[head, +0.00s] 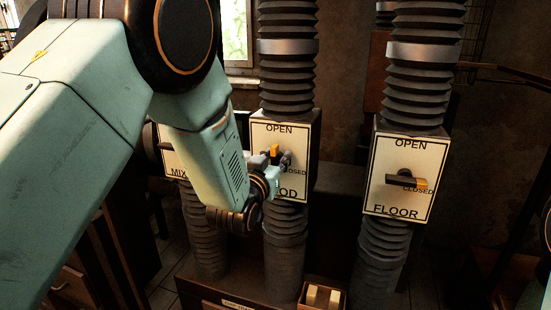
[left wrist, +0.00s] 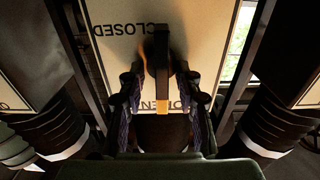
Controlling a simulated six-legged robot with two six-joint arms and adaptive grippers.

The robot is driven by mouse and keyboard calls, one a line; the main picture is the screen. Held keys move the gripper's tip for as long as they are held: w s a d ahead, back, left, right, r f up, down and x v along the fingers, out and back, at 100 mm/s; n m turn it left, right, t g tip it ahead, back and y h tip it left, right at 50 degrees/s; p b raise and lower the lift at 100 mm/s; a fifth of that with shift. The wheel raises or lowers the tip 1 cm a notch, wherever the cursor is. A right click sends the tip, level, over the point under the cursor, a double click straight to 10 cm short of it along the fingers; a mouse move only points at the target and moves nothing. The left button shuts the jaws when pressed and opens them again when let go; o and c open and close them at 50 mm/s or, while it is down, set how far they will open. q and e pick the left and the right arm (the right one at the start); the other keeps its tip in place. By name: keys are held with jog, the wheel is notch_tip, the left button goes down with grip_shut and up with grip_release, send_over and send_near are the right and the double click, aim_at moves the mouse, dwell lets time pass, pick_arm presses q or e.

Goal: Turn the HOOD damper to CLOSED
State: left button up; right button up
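The HOOD damper box (head: 303,132) has a pale plate with OPEN at the top and CLOSED at the right. Its dark handle has a yellow tip (head: 274,150) that points up toward OPEN. In the left wrist view the handle (left wrist: 161,62) stands along the picture, its yellow tip at the OPEN lettering; CLOSED is at the upper left. My left gripper (head: 279,165) is at the plate, hiding part of the lettering. In the left wrist view its fingers (left wrist: 159,82) are apart, one on each side of the handle, with gaps visible. My right gripper is not in view.
The FLOOR damper (head: 408,160) stands to the right, its yellow tip toward CLOSED. A third damper labelled MIX (head: 176,165) is partly hidden behind my left arm. Ribbed ducts (head: 288,75) run above and below the boxes. A small open box (head: 322,296) sits below.

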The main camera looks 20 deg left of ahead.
pick_arm(q)
jog(key=shift+c, duration=0.6)
jog(key=shift+s+a, duration=0.1)
jog(key=shift+a, duration=0.1)
jog(key=c, duration=0.3)
jog(key=shift+d, duration=0.15)
grip_shut()
